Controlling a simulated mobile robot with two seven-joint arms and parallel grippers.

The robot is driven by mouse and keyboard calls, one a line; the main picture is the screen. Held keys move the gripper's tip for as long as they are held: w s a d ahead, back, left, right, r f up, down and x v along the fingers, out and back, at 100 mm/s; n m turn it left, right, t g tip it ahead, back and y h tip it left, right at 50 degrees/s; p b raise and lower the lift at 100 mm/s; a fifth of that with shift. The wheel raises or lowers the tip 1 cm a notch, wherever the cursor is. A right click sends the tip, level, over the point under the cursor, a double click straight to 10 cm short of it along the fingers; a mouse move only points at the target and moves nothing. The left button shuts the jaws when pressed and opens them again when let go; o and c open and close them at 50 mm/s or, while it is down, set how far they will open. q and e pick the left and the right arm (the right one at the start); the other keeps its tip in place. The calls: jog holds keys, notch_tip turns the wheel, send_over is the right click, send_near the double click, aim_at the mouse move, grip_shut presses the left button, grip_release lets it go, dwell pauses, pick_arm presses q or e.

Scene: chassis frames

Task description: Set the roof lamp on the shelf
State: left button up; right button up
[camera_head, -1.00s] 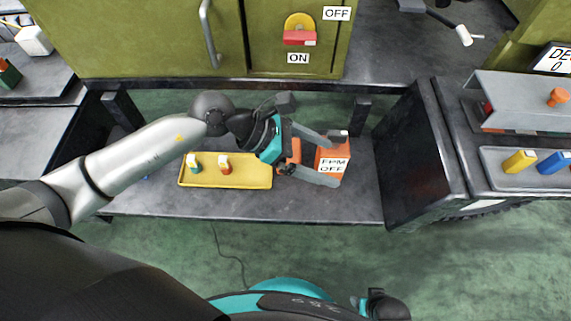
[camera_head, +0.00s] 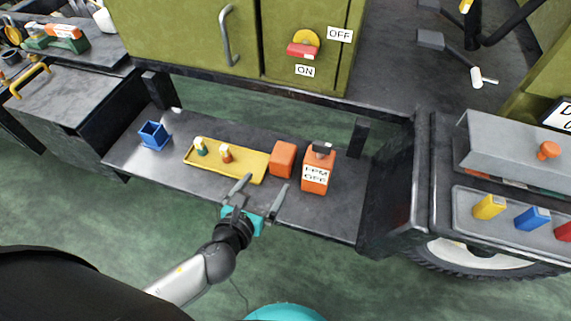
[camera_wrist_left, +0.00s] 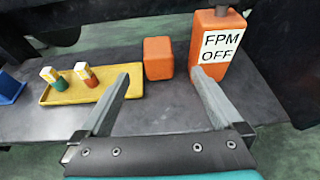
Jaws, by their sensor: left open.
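An orange block (camera_head: 283,159), which appears to be the roof lamp, stands on the dark low shelf (camera_head: 335,215) between the yellow tray and the orange FPM OFF box. It also shows in the left wrist view (camera_wrist_left: 158,58), upright on the shelf and clear of both fingers. My left gripper (camera_head: 264,186) is open and empty, at the near side of the block over the shelf's front edge. In the left wrist view its fingers (camera_wrist_left: 160,78) are spread, with the block beyond them. My right gripper is not in view.
A yellow tray (camera_head: 190,157) holds a green and a red small piece with pale tops. The FPM OFF box (camera_head: 317,172) stands close right of the block. A blue open bin (camera_head: 154,135) is at the shelf's left. A dark side panel (camera_head: 392,190) bounds the right end.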

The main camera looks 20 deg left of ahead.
aim_at(278, 164)
pick_arm(q)
jog(key=shift+y, duration=0.3)
jog(key=b+x, duration=0.1)
jog(key=x, duration=0.2)
jog(key=b+x, duration=0.1)
jog(key=x, duration=0.1)
jog(key=f+x, duration=0.1)
jog(key=x, duration=0.2)
jog(key=shift+w+a+b, duration=0.1)
jog(key=shift+a+b, duration=0.15)
jog(key=shift+b, duration=0.15)
jog(key=shift+b+x, duration=0.75)
jog(key=shift+x, duration=0.9)
jog(key=shift+d+b+x, duration=0.15)
jog(key=shift+b+x, duration=0.25)
jog(key=shift+x, duration=0.4)
jog(key=shift+d+b+x, duration=0.1)
jog(key=shift+b+x, duration=0.25)
jog(key=shift+x, duration=0.45)
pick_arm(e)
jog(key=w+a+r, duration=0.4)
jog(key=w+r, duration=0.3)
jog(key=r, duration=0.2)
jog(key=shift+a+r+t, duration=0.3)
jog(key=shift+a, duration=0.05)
pick_arm(q)
jog(key=shift+r, duration=0.1)
jog(key=shift+c, duration=0.4)
